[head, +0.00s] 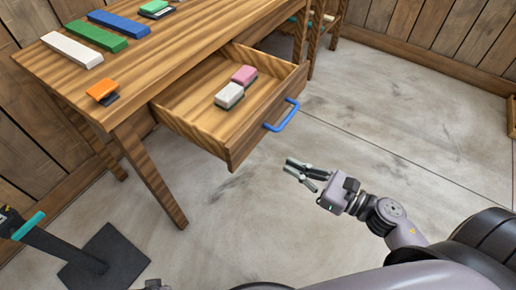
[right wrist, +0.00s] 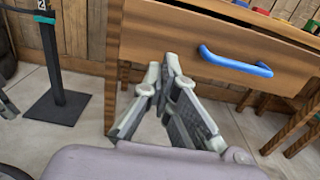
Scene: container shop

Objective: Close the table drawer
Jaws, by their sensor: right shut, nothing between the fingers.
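The wooden table drawer (head: 190,122) is pulled out from under the wooden table (head: 170,62) in the head view. Its blue handle (head: 283,115) is on the front panel, and the handle also shows in the right wrist view (right wrist: 235,64). A pink eraser-like block (head: 244,74) and a white one (head: 229,95) lie inside the drawer. My right gripper (head: 298,170) is in front of the drawer, apart from the handle. In the right wrist view its fingers (right wrist: 163,75) meet at the tips, empty, left of the handle. My left gripper is not clearly in view.
White (head: 72,49), green (head: 95,35) and blue (head: 119,23) blocks and an orange one (head: 101,89) lie on the tabletop. A dark post base (head: 105,258) stands at lower left. The concrete floor (head: 400,110) right of the drawer is clear.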

